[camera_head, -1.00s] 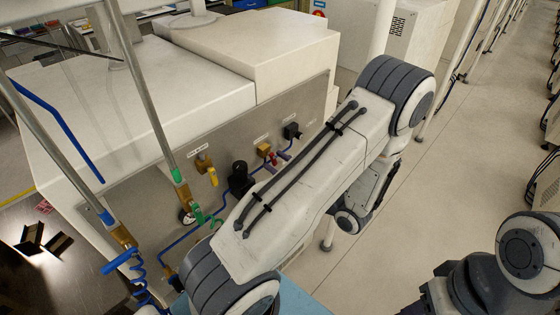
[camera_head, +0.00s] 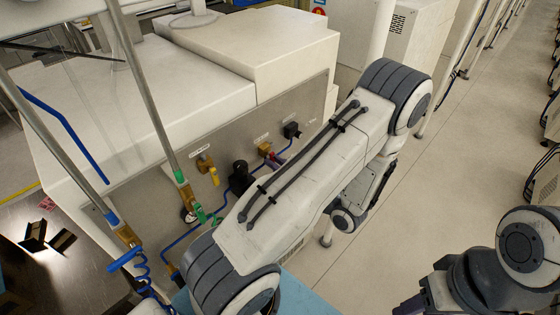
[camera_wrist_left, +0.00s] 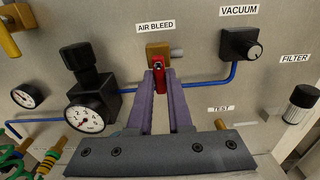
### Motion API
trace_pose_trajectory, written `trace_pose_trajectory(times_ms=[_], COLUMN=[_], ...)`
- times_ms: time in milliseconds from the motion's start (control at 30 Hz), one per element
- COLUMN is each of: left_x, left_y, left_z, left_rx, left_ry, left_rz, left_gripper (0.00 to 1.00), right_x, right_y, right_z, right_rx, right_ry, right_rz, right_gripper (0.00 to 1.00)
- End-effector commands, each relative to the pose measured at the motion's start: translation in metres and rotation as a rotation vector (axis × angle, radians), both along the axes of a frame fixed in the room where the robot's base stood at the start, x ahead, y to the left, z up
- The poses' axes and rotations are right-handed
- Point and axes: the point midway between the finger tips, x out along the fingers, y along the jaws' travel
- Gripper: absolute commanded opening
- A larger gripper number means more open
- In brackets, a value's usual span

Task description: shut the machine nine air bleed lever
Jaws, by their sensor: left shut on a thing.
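The air bleed valve is a brass block (camera_wrist_left: 159,51) under the AIR BLEED label on the machine's grey panel. It also shows in the head view (camera_head: 265,149). Its red lever (camera_wrist_left: 158,72) points down from the block. My left gripper (camera_wrist_left: 160,80) has its two purple fingers shut on the red lever, one on each side. In the head view my left gripper (camera_head: 276,159) is at the panel just below the brass block, mostly hidden behind my own arm. My right arm shows at the lower right, but its gripper is not visible.
A black vacuum knob (camera_wrist_left: 241,45) is to the right of the valve, and a black regulator (camera_wrist_left: 85,65) with a gauge (camera_wrist_left: 85,118) is to the left. A blue tube (camera_wrist_left: 200,83) runs along the panel. A yellow-handled valve (camera_head: 213,175) sits further left.

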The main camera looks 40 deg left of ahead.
Motion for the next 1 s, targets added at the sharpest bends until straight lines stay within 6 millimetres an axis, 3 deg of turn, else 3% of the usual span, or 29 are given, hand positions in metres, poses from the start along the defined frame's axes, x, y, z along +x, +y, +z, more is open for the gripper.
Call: trace_pose_trajectory(times_ms=[233, 267, 300, 333, 733, 1000], left_x=[-0.001, -0.002, -0.002, -0.001, 0.0, -0.004], left_y=[0.0, 0.0, 0.0, 0.0, -0.008, -0.057], left_z=[0.0, 0.0, 0.0, 0.0, -0.002, -0.004], left_rx=[0.002, 0.002, 0.002, 0.002, 0.001, -0.001], left_ry=[0.008, 0.007, 0.007, 0.007, 0.003, 0.0], left_rz=[0.003, 0.003, 0.003, 0.003, -0.003, -0.007], left_gripper=[0.0, 0.29, 0.44, 0.47, 0.47, 0.47], right_x=[0.0, 0.0, 0.0, 0.0, 0.0, 0.0], right_y=[0.0, 0.0, 0.0, 0.0, 0.0, 0.0], right_z=[0.0, 0.0, 0.0, 0.0, -0.004, -0.023], right_rx=[0.0, 0.0, 0.0, 0.0, 0.0, 0.0], right_ry=[0.0, 0.0, 0.0, 0.0, 0.0, 0.0], right_rz=[0.0, 0.0, 0.0, 0.0, 0.0, 0.001], right_gripper=[0.47, 0.47, 0.47, 0.47, 0.47, 0.47])
